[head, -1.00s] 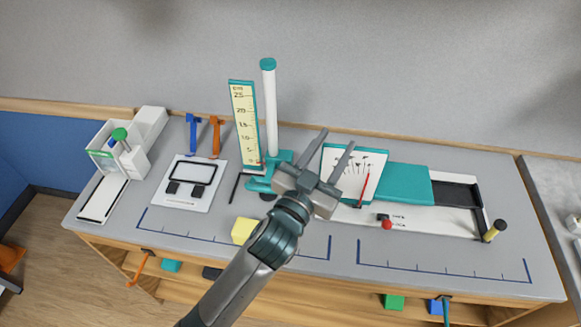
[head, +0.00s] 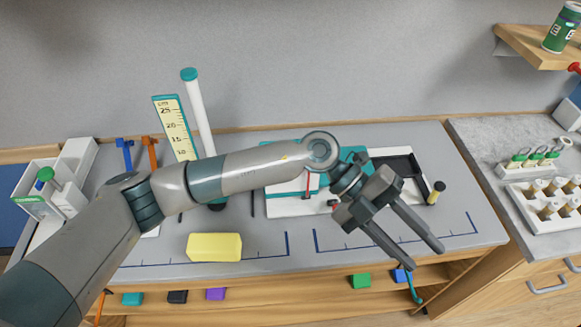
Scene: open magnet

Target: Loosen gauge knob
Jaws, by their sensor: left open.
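The height gauge shows at the left of the head view, with a yellow scale (head: 174,127) and a white post (head: 198,112) capped in teal. My right gripper is not in view.
A yellow block (head: 214,247) lies at the bench front, below my arm. Blue and orange tools (head: 152,154) stand at the back left. A grey counter (head: 478,140) with a vial rack (head: 545,200) is at the right, under a wooden shelf (head: 537,48).

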